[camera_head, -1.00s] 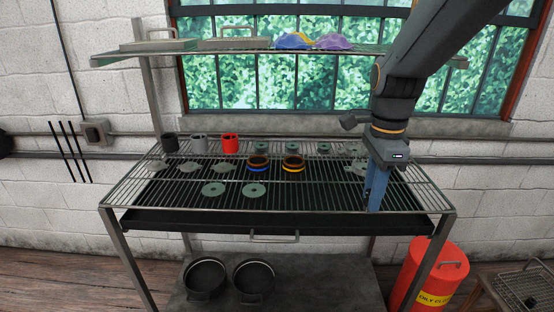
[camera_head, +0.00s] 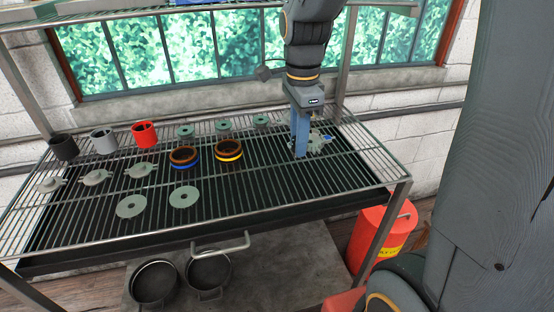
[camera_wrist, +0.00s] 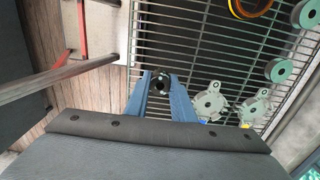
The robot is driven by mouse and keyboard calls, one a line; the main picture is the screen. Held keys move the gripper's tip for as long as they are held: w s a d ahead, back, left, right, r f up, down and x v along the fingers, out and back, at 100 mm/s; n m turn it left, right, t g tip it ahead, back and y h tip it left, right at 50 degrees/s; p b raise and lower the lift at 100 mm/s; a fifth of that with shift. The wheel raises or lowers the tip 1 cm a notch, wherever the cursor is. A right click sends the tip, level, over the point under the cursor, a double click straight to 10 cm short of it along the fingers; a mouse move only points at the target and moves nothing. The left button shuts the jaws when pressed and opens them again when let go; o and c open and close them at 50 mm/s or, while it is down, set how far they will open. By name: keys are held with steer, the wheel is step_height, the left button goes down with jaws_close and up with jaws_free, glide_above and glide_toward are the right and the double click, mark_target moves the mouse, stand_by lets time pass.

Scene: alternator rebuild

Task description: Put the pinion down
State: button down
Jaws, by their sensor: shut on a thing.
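The pinion (camera_wrist: 161,84) is a small dark ring-shaped part between the fingertips in the wrist view. My gripper (camera_wrist: 160,82) is shut on it, with one blue finger on each side. In the head view my gripper (camera_head: 300,154) points down over the right part of the wire rack (camera_head: 260,206). The pinion is hidden there behind the fingers. I cannot tell whether the pinion touches the rack wires.
Grey bracket-like castings (camera_wrist: 209,101) lie close right of my gripper. Rings with blue (camera_head: 185,157) and yellow (camera_head: 228,150) bands, green discs (camera_head: 183,197) and cups (camera_head: 144,134) stand further left. The rack's front right is bare. A red canister (camera_head: 372,235) stands below.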

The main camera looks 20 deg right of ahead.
step_height(320, 180, down, 8)
steer(key=shift+f+p, duration=0.15)
steer(key=shift+p, duration=0.5)
steer(key=shift+f, duration=0.1)
steer(key=c, duration=1.5)
jaws_free()
step_height(320, 180, up, 12)
steer(key=b, duration=0.2)
steer(key=shift+s+a+f+n+t, duration=0.1)
steer(key=shift+s+f+n+t, duration=0.1)
steer(key=shift+s+f+n, duration=2.15)
steer(key=shift+s+d+f+n+t, duration=0.15)
steer(key=shift+s+f+n, duration=0.8)
steer(key=shift+n, duration=2.7)
steer(key=shift+s+a+f+n+t, duration=0.2)
steer(key=shift+s+f+n, duration=1.5)
steer(key=shift+n, duration=1.3)
steer(key=shift+w+f, duration=0.2)
steer(key=shift+w, duration=0.05)
